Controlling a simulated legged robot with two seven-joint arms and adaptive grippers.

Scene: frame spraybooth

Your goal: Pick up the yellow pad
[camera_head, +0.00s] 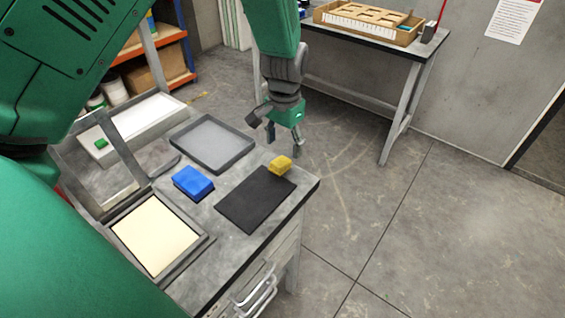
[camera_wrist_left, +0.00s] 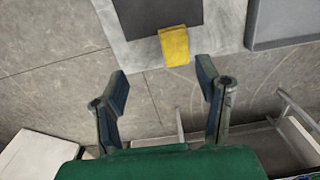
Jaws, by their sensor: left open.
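The yellow pad (camera_head: 280,165) lies at the far corner of a flat black mat (camera_head: 250,203) on the grey worktable, near the table's edge. In the left wrist view the yellow pad (camera_wrist_left: 174,47) shows beyond the fingertips, with the black mat (camera_wrist_left: 150,15) behind it. My left gripper (camera_head: 276,133) is open and empty, beyond the pad in the head view and apart from it. In the left wrist view the open fingers of my left gripper (camera_wrist_left: 162,78) are spread wide, with floor between them. My right gripper is not in view.
A blue block (camera_head: 193,183), a grey tray (camera_head: 212,143) and a framed cream panel (camera_head: 155,235) lie on the worktable. Drawer handles (camera_head: 258,295) stick out at its front. Another table (camera_head: 375,45) holding a wooden box (camera_head: 368,20) stands behind. Floor to the right is clear.

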